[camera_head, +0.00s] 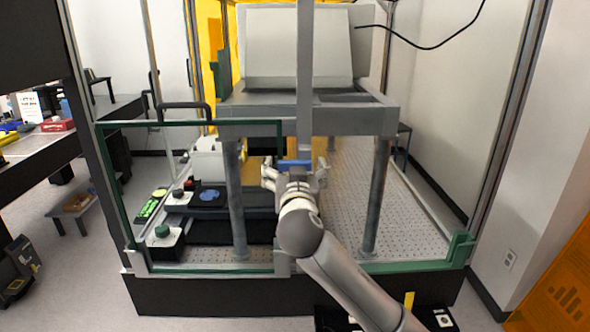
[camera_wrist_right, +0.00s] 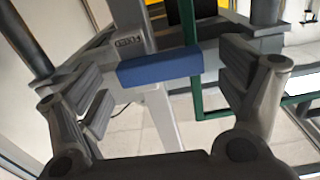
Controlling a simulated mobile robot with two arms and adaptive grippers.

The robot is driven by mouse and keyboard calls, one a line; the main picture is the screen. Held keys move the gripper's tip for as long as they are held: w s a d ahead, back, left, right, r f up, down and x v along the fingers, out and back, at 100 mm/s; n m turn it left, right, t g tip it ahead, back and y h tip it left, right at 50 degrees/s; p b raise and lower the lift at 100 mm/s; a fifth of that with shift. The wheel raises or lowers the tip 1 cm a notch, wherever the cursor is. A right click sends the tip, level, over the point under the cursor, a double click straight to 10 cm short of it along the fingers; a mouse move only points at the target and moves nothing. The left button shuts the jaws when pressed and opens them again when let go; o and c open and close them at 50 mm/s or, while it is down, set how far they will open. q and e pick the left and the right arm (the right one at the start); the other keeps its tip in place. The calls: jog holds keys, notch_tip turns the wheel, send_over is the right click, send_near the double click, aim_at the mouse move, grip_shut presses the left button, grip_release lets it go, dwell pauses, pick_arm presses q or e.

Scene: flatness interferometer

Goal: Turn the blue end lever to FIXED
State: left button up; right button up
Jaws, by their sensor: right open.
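The blue end lever (camera_head: 294,163) shows in the head view as a short blue bar just beyond my right gripper, in front of the grey post. In the right wrist view the blue lever (camera_wrist_right: 160,67) lies nearly level across the view, with a small dark label plate (camera_wrist_right: 129,41) above it whose text I cannot read surely. My right gripper (camera_head: 296,172) is open, its fingers spread to either side of the lever. In the right wrist view the right gripper (camera_wrist_right: 165,88) shows a gap between each finger and the lever's ends. My left gripper is not in view.
A green-edged guard panel (camera_head: 205,122) stands left of the gripper. A perforated base plate (camera_head: 345,235) lies below.

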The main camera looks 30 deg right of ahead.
jog(key=shift+s, duration=0.1)
jog(key=v, duration=1.2)
